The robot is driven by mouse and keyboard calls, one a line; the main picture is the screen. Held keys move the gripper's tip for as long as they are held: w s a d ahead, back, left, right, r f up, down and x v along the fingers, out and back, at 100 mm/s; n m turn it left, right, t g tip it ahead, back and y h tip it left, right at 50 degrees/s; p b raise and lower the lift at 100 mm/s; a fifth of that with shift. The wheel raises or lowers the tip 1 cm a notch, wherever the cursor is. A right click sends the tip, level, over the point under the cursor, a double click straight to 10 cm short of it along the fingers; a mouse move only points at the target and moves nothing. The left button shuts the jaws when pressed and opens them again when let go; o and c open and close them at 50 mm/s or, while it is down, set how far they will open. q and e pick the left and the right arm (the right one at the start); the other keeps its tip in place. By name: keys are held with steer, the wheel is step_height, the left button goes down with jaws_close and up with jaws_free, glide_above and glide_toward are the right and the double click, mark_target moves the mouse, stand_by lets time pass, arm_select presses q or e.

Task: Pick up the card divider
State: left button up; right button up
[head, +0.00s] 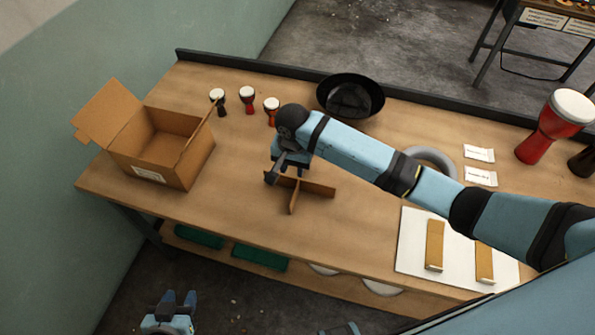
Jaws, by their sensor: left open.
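The card divider (316,188) is a cross of brown card panels standing on the wooden workbench, near the middle of the head view. My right gripper (281,172), on the blue arm coming in from the right, is at the divider's left and far side and hides part of it. I cannot tell whether its fingers touch the card or how far apart they are. My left gripper (180,297) is open and empty, low at the bottom left, over the floor in front of the bench.
An open cardboard box (185,165) stands at the bench's left. Small goblet drums (247,98) and a black bowl (350,95) are along the back. A white board (410,245) with wooden pieces lies front right. A large red drum (541,138) stands at the right.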

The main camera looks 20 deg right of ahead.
glide_above(296, 199)
steer(key=f, duration=0.5)
steer(key=w+f, duration=0.1)
steer(key=f, duration=0.2)
steer(key=shift+a, duration=0.2)
steer(key=shift+s+d+f+p, duration=0.15)
steer(key=shift+f, duration=1.25)
steer(key=shift+s+d+f+p, duration=0.1)
steer(key=shift+s+f+p, duration=0.05)
steer(key=shift+f, duration=1.2)
steer(key=shift+c, duration=0.2)
jaws_close()
